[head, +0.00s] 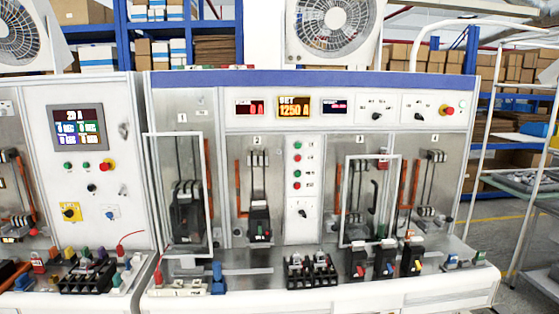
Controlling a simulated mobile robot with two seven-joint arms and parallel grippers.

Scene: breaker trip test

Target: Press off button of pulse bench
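A wide test bench with a blue top strip (320,79) fills the middle and right. Its display (294,107) reads SET 1250 A. A narrow panel (301,215) on its front carries a column of round buttons: an upper green button (297,145), a red one (297,158), a lower green button (297,173) and another red one (297,186). A larger red knob (448,111) sits at the upper right. The labels are too small to read, so I cannot tell which button is the off button. Neither of my grippers is in view.
A second bench with a 20 A screen (78,127) stands at the left. Breakers (385,259) and a black terminal block (311,270) sit on the front ledge. Clear hinged frames (179,195) cover some stations. A metal rack (525,180) stands at the right.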

